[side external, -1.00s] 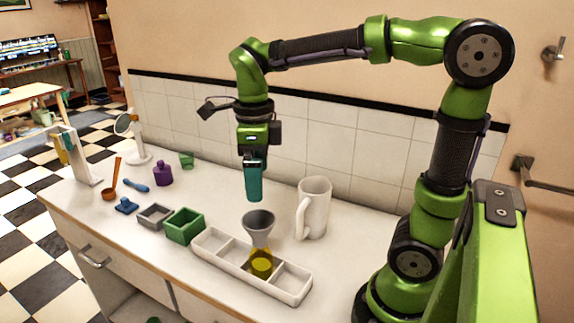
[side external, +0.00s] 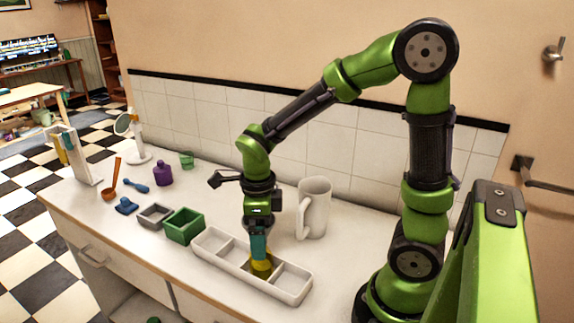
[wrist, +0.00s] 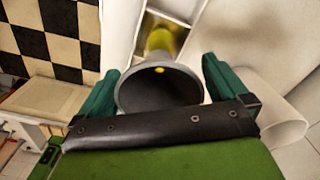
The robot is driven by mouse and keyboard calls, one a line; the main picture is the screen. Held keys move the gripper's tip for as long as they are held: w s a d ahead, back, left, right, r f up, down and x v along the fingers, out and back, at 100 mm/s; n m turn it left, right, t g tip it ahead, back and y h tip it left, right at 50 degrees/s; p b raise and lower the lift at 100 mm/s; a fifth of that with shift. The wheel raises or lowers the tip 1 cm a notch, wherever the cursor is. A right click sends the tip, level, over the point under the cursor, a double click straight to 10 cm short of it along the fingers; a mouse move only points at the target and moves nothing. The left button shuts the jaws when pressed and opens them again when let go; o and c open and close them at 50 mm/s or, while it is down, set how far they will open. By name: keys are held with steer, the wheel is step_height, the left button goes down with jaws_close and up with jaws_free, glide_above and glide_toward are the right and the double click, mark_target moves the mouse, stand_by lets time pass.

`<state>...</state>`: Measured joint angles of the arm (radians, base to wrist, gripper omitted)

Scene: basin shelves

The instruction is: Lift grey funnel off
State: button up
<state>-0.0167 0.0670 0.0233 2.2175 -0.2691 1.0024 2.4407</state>
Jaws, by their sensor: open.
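The grey funnel (wrist: 158,88) sits in the mouth of a yellow bottle (wrist: 160,42), wide end toward my wrist camera. In the side external view the funnel is hidden behind my gripper. The yellow bottle (side external: 262,271) stands in a compartment of the white divided tray (side external: 292,294). My gripper (side external: 260,257) is lowered over the funnel. In the wrist view its teal fingers are open, one on each side of the funnel's cone, with a visible gap on the right; contact on the left is unclear.
A white pitcher (side external: 315,208) stands close to the right of my gripper. A green box (side external: 184,226) and a grey box (side external: 154,216) are to the left of the tray. A purple bottle (side external: 164,174) is farther back. The tiled wall (side external: 335,150) is behind.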

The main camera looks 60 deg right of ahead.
steer(key=shift+f, duration=0.1)
steer(key=shift+c, duration=0.3)
steer(key=c, duration=0.9)
